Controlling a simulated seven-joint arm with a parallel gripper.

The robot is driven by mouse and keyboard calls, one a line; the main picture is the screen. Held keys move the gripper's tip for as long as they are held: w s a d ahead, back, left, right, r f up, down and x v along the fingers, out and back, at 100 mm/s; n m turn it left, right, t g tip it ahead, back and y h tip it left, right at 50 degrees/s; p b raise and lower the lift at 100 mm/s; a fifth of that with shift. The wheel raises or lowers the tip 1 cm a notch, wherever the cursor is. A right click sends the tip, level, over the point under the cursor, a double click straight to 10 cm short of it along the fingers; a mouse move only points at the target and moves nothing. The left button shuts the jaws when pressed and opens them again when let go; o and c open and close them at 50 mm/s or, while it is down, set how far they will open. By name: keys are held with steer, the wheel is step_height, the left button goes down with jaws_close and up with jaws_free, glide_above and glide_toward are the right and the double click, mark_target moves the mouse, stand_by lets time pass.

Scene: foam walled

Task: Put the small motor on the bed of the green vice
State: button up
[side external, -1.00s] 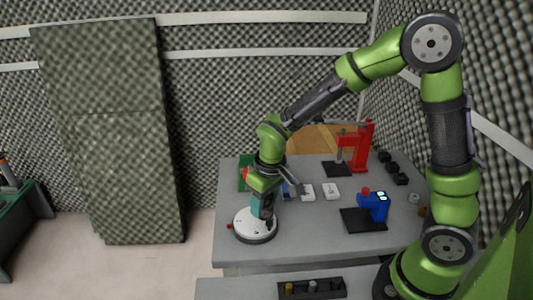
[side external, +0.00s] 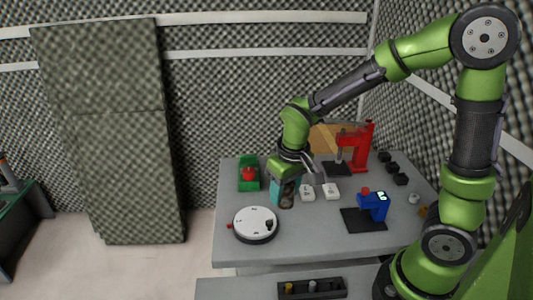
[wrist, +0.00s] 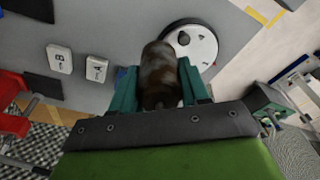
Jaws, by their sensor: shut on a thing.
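My gripper (side external: 284,203) is shut on a dark brown cylinder, which looks like the small motor (wrist: 160,72), between its teal fingers. The side view shows the gripper low over the table, behind and right of the round white disc, with the motor (side external: 288,188) partly covered by the fingers. I cannot tell whether the motor clears the table. The green vice (side external: 246,186) stands at the back left of the table, left of the gripper, with a red part on it.
The white disc (side external: 248,231) bears a small dark piece. Two white blocks (side external: 307,193) (side external: 331,191) are close to the gripper's right. A blue machine (side external: 374,205) and a red press (side external: 362,150) stand further right. Table between disc and vice is clear.

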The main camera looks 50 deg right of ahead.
steer(key=w+d+r+m, duration=0.1)
steer(key=w+d+m, duration=0.35)
steer(key=w, duration=0.85)
steer(key=m, duration=0.2)
glide_toward(248, 157)
steer(key=shift+g+h, duration=0.3)
steer(key=shift+h, duration=0.1)
steer(key=shift+s+a+f, duration=0.1)
steer(key=shift+a+f, duration=0.15)
steer(key=shift+f, duration=1.05)
steer(key=shift+a+f, duration=0.25)
steer(key=shift+f, duration=1.05)
steer(key=shift+s+a+f, duration=0.1)
steer(key=shift+a+f, duration=0.2)
steer(key=shift+f, duration=1.05)
steer(key=shift+f, duration=0.15)
steer(key=o, duration=1.3)
